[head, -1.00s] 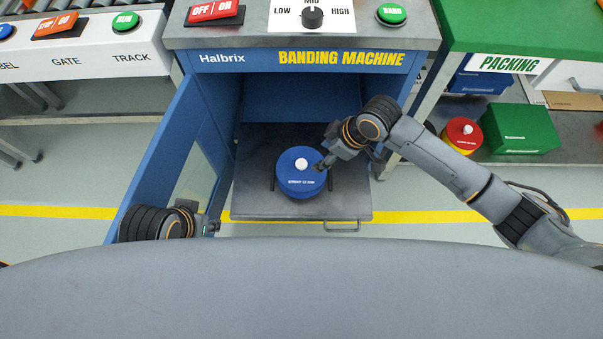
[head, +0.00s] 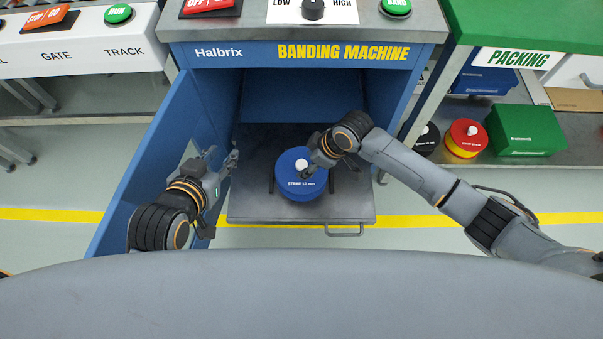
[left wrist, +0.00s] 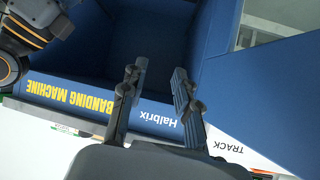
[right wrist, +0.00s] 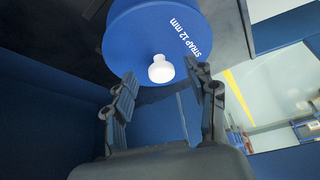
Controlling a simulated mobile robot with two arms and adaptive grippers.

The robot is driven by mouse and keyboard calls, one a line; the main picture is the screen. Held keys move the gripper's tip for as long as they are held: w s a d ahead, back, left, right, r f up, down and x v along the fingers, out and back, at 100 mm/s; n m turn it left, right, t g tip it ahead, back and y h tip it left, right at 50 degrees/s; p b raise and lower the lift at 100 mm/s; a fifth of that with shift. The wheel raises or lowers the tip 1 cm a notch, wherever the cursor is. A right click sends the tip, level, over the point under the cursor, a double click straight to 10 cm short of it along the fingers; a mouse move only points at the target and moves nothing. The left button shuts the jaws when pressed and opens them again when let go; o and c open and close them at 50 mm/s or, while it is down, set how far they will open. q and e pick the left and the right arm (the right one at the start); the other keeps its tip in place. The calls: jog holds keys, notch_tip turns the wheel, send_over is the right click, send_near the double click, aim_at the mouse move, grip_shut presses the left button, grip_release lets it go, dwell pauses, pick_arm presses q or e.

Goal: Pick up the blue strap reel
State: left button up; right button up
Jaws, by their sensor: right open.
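The blue strap reel (head: 298,183) is a round drum with a white knob on top, marked STRAP 12 mm. It sits on the pulled-out grey tray (head: 247,210) of the banding machine. In the right wrist view the reel (right wrist: 150,32) fills the top, and its white knob (right wrist: 160,69) lies just beyond the fingertips. My right gripper (right wrist: 164,80) is open, over the reel at the knob, with nothing seen between its fingers. My left gripper (head: 228,163) is at the left of the tray, open and empty; the left wrist view shows its fingers apart (left wrist: 158,80).
The banding machine's blue door (head: 130,190) stands open on the left, close to my left arm. A packing bench on the right holds a green box (head: 525,130), a red and yellow reel (head: 466,138) and a black reel (head: 427,140) on its lower shelf.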

jog(key=b+x, duration=0.1)
jog(key=x, duration=0.1)
jog(key=shift+w+a+f, duration=0.1)
jog(key=shift+a+f, duration=0.1)
jog(key=shift+f, duration=0.15)
pick_arm(q)
jog(key=w+d+r+t+h, duration=0.1)
jog(key=w+r+t, duration=0.2)
jog(key=r, duration=0.2)
jog(key=shift+w+d+t, duration=0.15)
jog(key=shift+d+t, duration=0.15)
jog(key=shift+d, duration=0.05)
jog(key=shift+r, duration=0.1)
pick_arm(e)
grip_shut()
jog(key=shift+r, duration=0.1)
